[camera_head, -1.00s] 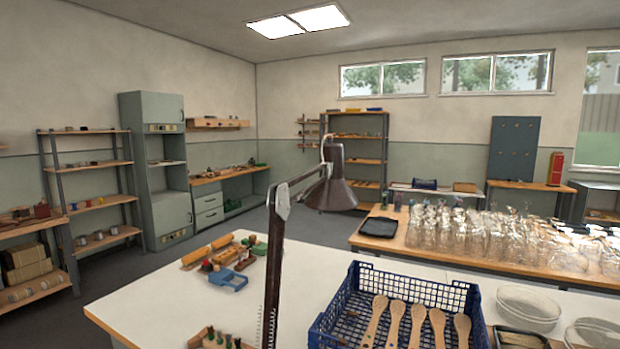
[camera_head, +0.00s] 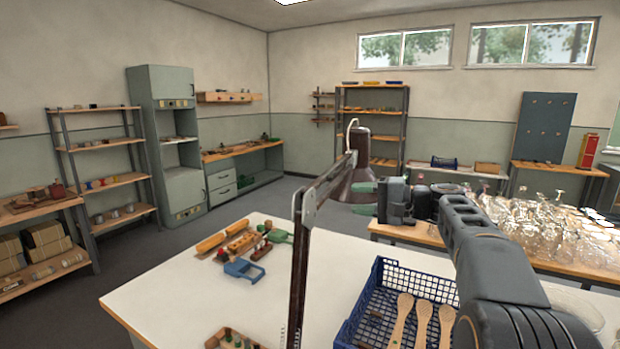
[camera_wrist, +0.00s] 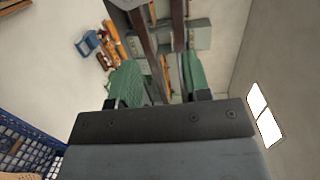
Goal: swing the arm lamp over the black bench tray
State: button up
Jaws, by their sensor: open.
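The arm lamp (camera_head: 301,240) rises from the white table, its dark brown bars leaning right to a dark shade (camera_head: 362,150). My gripper (camera_head: 362,198) is open at the shade, its green fingers pointing left and partly covering it. In the wrist view, my gripper (camera_wrist: 158,76) has its two green fingers apart, with the lamp's brown bars (camera_wrist: 147,45) showing between and beyond them. I cannot tell whether the fingers touch the lamp. The black bench tray cannot be made out now; my gripper and arm cover that part of the wooden bench (camera_head: 400,234).
A blue crate (camera_head: 360,318) with wooden spoons (camera_head: 402,318) stands on the white table (camera_head: 170,300) below my arm. Several clear glasses (camera_head: 550,225) crowd the bench at right. Wooden parts and a blue tool (camera_head: 243,270) lie left of the lamp.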

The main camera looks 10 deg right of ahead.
aim_at(320, 184)
jog(key=shift+y, duration=0.4)
jog(key=p+x, duration=0.1)
jog(key=x, duration=0.3)
jog(key=r+p+x, duration=0.1)
jog(key=x, duration=0.3)
jog(key=w+r+p+x, duration=0.1)
jog(key=p+x, duration=0.1)
jog(key=x, duration=0.3)
jog(key=shift+d, duration=0.2)
grip_shut()
